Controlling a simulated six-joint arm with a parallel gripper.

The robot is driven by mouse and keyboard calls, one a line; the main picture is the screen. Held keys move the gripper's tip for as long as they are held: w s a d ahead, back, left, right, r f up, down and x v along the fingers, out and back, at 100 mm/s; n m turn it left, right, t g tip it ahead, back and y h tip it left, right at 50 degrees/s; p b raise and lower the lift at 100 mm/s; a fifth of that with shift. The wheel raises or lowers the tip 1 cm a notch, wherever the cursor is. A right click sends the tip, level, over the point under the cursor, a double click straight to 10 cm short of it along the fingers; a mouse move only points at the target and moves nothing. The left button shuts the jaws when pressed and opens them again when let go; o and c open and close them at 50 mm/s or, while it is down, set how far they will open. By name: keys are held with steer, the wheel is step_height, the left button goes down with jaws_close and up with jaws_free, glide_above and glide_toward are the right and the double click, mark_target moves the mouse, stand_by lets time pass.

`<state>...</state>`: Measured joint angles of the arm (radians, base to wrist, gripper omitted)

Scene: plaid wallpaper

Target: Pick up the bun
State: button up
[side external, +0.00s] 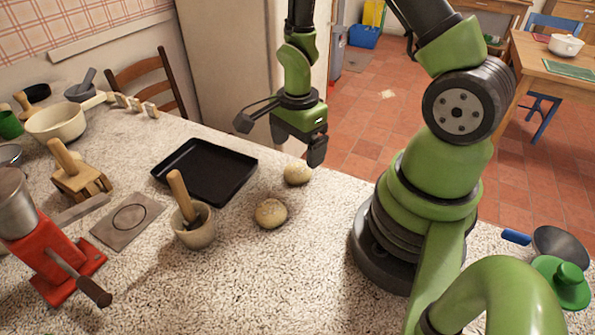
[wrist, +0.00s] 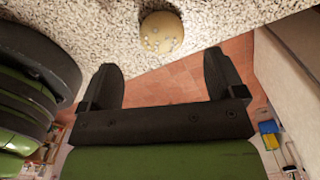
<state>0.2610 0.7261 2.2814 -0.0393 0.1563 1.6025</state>
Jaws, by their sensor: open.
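Two round, pale tan buns lie on the speckled countertop (side external: 150,290). One bun (side external: 297,173) is near the counter's back edge, just below my gripper in the side view. The other bun (side external: 270,213) lies closer to the camera, to the lower left of the first. My gripper (side external: 296,158) is open and empty, above the counter's edge. In the wrist view one bun (wrist: 161,32) shows at the top, beyond the two spread fingertips (wrist: 165,75) and roughly centred between them. The fingers do not touch it. The other bun cannot be made out in the wrist view.
A black tray (side external: 205,170) lies left of the buns. A cup with a wooden-handled tool (side external: 194,228) stands left of the nearer bun. A red device (side external: 55,255) stands at the far left, and a pan (side external: 560,246) lies at the right. The front counter is clear.

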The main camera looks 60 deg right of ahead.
mark_target(297, 165)
steer(key=shift+w+d+f, duration=0.1)
steer(key=shift+f, duration=3.1)
steer(key=shift+c, duration=0.2)
steer(key=c, duration=1)
